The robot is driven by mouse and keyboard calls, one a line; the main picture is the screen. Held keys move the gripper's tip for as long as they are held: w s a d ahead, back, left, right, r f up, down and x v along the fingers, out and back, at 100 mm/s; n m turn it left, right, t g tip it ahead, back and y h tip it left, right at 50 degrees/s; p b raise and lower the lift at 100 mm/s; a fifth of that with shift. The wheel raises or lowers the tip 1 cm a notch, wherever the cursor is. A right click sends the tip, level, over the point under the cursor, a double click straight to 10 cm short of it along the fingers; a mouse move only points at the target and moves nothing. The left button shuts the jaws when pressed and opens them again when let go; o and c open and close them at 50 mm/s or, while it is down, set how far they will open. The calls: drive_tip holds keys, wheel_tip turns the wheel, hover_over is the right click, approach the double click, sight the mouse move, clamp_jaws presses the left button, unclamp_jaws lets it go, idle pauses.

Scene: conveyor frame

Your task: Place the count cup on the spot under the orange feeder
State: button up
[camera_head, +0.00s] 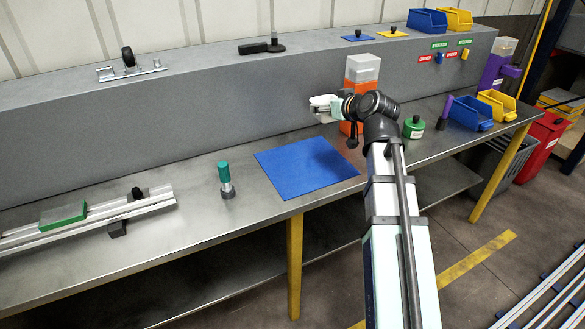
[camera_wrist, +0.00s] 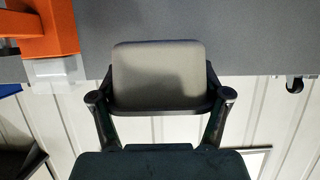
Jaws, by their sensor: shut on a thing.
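The orange feeder (camera_head: 360,88) stands at the back of the bench with a clear hopper on top. It also shows at the upper left of the wrist view (camera_wrist: 50,28). My gripper (camera_head: 322,105) is left of the feeder, above the bench. In the wrist view its fingers (camera_wrist: 161,100) are shut on a grey, rounded-rectangular thing, apparently the count cup (camera_wrist: 160,72). The cup is clear of the feeder in that view. My wrist covers part of the feeder's lower half in the head view, and the spot under it cannot be made out.
A blue mat (camera_head: 306,167) lies on the bench in front. A green weight-like cylinder (camera_head: 414,128) stands right of the feeder, with a blue bin (camera_head: 470,113) and a purple feeder (camera_head: 492,72) beyond. A green-topped tool (camera_head: 225,178) stands left of the mat.

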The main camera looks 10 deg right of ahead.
sight(322, 171)
drive_tip(key=shift+f, duration=0.15)
wheel_tip(322, 171, down, 19)
drive_tip(key=shift+a+f, duration=0.1)
drive_tip(key=shift+f, duration=0.05)
idle(0.6)
drive_tip(key=shift+f, duration=0.15)
drive_tip(key=o, duration=1.2)
